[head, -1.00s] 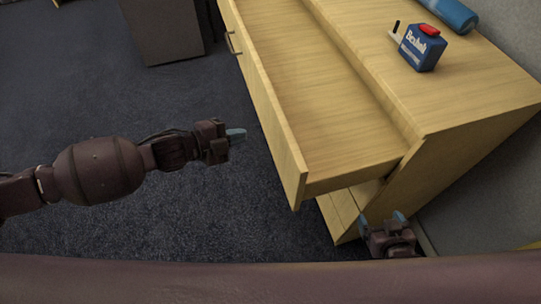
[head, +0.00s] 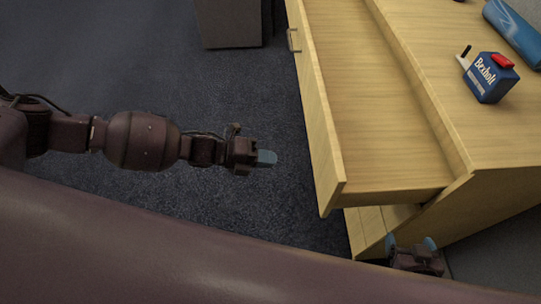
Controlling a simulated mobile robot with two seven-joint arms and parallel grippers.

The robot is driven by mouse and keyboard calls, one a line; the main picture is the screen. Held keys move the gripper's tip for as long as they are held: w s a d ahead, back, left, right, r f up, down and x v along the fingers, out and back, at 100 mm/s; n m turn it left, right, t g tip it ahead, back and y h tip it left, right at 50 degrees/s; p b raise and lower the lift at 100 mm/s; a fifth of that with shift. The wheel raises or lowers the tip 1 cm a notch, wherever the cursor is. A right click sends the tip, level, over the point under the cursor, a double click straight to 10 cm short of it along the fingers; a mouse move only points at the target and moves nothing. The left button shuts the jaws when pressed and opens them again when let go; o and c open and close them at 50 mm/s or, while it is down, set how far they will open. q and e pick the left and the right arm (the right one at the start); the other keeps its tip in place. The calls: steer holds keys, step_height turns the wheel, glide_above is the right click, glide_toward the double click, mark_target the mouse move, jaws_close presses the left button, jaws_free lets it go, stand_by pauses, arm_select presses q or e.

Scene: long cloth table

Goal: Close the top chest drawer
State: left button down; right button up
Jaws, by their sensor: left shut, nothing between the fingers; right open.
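The wooden chest (head: 500,195) stands on the right. Its top drawer (head: 385,120) is pulled out toward the left and looks empty inside. The drawer front (head: 318,120) faces left and carries a small metal handle (head: 293,40) near its far end. My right gripper (head: 410,244) is open and empty, low beside the near end of the chest, below the drawer's near corner.
On the chest top are a blue box with a red cap (head: 488,77) and a blue cylinder (head: 515,32). A grey cabinet (head: 228,22) stands at the back. Dark carpet (head: 225,95) left of the drawer is clear.

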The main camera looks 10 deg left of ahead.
mark_target(319, 163)
arm_select(q)
steer(key=x, duration=0.6)
steer(key=r+x, duration=0.1)
steer(key=x, duration=0.3)
steer(key=shift+w+d+p, duration=0.1)
steer(key=shift+d+p, duration=0.1)
steer(key=shift+p, duration=0.2)
steer(key=shift+w+d+f, duration=0.1)
steer(key=shift+w+d, duration=0.05)
steer(key=shift+d, duration=0.35)
arm_select(e)
steer(key=shift+s+r, duration=0.25)
steer(key=shift+s, duration=0.1)
steer(key=shift+w, duration=0.2)
